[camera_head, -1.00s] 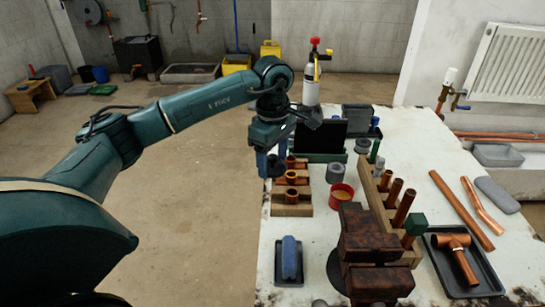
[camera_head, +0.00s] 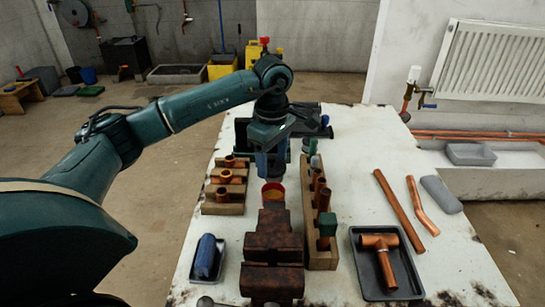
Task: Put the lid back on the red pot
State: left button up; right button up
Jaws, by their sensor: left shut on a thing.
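The red pot (camera_head: 273,200) stands on the white workbench, just behind the brown vise. Its upper part shows, with an orange-yellow inside; the vise covers its lower front. My left gripper (camera_head: 270,170) points down right above and behind the pot. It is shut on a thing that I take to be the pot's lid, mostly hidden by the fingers. I cannot tell whether it touches the pot. My right gripper is not in view.
The brown vise (camera_head: 272,245) stands close in front of the pot. A wooden rack with copper pipes (camera_head: 320,255) is close on the right, a wooden block with copper fittings (camera_head: 223,208) on the left. A black tray (camera_head: 408,285) holds a copper tee.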

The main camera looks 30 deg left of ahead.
pick_arm(q)
jog(key=shift+w+d+f, duration=0.1)
jog(key=shift+d+f, duration=0.1)
jog(key=shift+a+f+b, duration=0.15)
jog(key=shift+f+b, duration=0.55)
jog(key=shift+f, duration=0.1)
notch_tip(320, 180, down, 3)
jog(key=shift+f+b, duration=0.2)
jog(key=shift+b, duration=1)
jog(key=shift+f+b, duration=0.3)
jog(key=shift+f, duration=0.15)
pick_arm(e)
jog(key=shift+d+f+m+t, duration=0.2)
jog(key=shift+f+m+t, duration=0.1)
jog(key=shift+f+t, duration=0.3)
pick_arm(q)
jog(key=shift+f, duration=0.25)
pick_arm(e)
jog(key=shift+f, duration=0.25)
pick_arm(q)
jog(key=o, duration=1)
jog(key=shift+o, duration=0.5)
